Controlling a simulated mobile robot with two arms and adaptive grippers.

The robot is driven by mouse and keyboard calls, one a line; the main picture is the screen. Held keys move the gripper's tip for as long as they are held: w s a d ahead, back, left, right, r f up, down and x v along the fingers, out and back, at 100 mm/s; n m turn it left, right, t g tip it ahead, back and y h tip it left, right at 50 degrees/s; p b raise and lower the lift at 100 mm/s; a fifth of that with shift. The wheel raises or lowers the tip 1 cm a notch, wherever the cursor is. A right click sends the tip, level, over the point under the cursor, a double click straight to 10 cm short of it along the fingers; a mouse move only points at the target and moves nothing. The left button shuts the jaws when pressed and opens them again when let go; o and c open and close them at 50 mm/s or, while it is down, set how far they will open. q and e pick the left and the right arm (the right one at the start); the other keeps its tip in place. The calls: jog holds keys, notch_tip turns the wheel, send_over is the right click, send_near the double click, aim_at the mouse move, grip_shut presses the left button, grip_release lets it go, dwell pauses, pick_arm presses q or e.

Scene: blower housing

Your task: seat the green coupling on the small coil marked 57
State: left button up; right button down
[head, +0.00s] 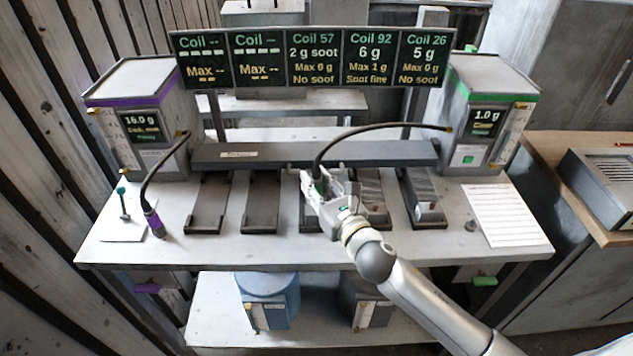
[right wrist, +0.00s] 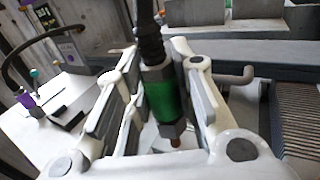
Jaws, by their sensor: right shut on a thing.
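The green coupling (right wrist: 162,100) hangs on a black hose, between the fingers of my right gripper (head: 322,182). My right gripper is shut on it. The right wrist view shows its green sleeve, a grey metal collar and a small copper-coloured tip (right wrist: 178,142) pointing down. The gripper is over the third bay (head: 309,215), below the board panel for Coil 57 (head: 315,58), which reads 2 g soot. The small coil marked 57 is largely hidden behind the gripper; I cannot tell whether the tip touches it. My left gripper is out of view.
The hose (head: 385,127) arches to the green-banded unit (head: 480,110). A purple coupling (head: 154,222) stands by the purple-banded unit (head: 140,110) at left. The two left bays (head: 209,205) look empty. A coil (head: 426,205) lies in the rightmost bay; a paper sheet (head: 507,215) lies at right.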

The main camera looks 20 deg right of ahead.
jog(key=shift+f+b, duration=1.2)
jog(key=shift+f, duration=0.2)
jog(key=c, duration=1.1)
grip_release()
jog(key=shift+c, duration=0.2)
jog(key=shift+s, duration=0.1)
jog(key=s+d, duration=0.2)
jog(key=s, duration=0.9)
jog(key=shift+s+d, duration=0.15)
jog(key=shift+s, duration=0.15)
